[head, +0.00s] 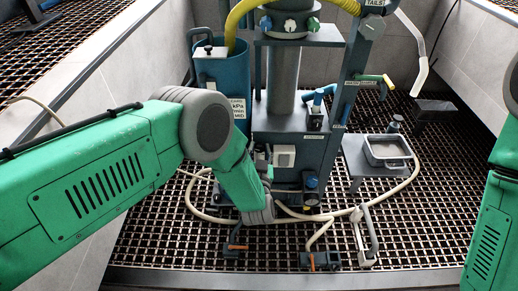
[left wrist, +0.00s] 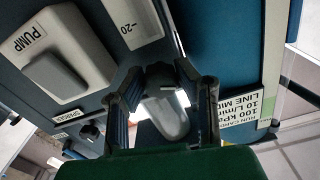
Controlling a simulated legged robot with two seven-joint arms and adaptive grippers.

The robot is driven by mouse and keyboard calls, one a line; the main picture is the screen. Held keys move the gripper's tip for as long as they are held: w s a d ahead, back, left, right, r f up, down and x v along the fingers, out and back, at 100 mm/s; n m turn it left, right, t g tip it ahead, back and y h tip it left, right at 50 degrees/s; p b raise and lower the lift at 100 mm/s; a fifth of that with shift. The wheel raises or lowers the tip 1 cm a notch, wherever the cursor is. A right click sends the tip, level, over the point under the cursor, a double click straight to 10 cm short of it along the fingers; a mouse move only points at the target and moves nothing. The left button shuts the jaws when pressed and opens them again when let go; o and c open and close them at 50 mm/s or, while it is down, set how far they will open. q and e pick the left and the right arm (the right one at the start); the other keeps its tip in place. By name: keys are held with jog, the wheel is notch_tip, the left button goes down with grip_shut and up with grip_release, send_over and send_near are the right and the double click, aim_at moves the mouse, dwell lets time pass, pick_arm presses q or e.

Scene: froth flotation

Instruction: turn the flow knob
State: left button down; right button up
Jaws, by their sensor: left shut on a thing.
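The flow knob (left wrist: 168,116) shows in the left wrist view as a grey, rounded piece with a pale mark, between my finger pads. My left gripper (left wrist: 162,100) is shut on it, one finger on each side. In the head view my left gripper (head: 262,160) is small and dark, at the front of the blue flotation machine (head: 285,128), left of a white switch box. The knob is hidden behind the fingers there. Only a green part of my right arm shows at the right edge; its gripper is out of view.
The white PUMP switch box (left wrist: 62,62) sits close beside the fingers, and also shows in the head view (head: 284,157). A pale hose (head: 196,205) loops over the grating floor. A metal pan (head: 387,151) stands on a small stand at the right.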

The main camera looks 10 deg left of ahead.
pick_arm(q)
jog(key=c, duration=1.2)
grip_release()
jog(key=shift+a, duration=0.1)
jog(key=shift+s, duration=0.1)
jog(key=shift+s, duration=0.35)
jog(key=s+d, duration=0.2)
jog(key=s, duration=0.9)
jog(key=shift+d, duration=0.2)
